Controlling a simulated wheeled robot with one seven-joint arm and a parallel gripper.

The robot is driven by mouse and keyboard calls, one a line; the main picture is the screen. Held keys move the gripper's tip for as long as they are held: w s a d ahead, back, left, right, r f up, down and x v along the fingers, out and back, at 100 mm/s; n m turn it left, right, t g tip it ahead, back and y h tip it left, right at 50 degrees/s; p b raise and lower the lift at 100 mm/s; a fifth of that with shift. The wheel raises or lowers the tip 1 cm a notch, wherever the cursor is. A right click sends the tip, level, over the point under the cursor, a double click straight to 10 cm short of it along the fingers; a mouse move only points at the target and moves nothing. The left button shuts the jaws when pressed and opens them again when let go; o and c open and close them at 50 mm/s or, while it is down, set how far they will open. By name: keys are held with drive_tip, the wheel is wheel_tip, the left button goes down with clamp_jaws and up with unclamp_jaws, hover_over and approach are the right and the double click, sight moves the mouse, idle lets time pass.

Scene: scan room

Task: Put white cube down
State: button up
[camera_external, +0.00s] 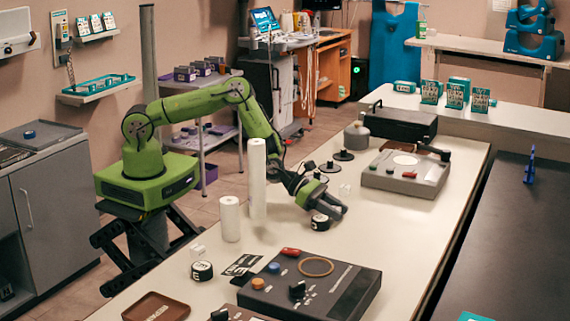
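My gripper (328,203) is low over the middle of the white table (400,235), pointing down and to the right. Its fingers are small and dark, and I cannot tell whether they are open or shut, or whether anything is between them. A small pale, see-through cube (345,190) is just right of and behind the gripper; I cannot tell whether they touch. Another small pale cube (197,251) sits at the table's left side. A round black-and-white item (320,222) is right below the fingers.
Two white paper rolls (230,220) stand left of the gripper. A dark control panel (310,285) lies in front, with a brown tray (156,308) to its left. A grey device (405,173), dark case (400,122) and black stands (329,167) are behind. The right table strip is clear.

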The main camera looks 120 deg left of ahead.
drive_tip(key=c, duration=0.5)
drive_tip(key=shift+r, duration=0.1)
drive_tip(key=shift+c, duration=0.2)
wheel_tip(320, 180, up, 10)
drive_tip(key=p, duration=0.3)
wheel_tip(320, 180, up, 18)
drive_tip(key=m+g+h+p, duration=0.1)
drive_tip(key=m+h, duration=0.3)
drive_tip(key=h, duration=0.1)
hover_over(297, 218)
wheel_tip(297, 218, down, 28)
drive_tip(key=b, duration=0.9)
drive_tip(key=shift+b, duration=0.3)
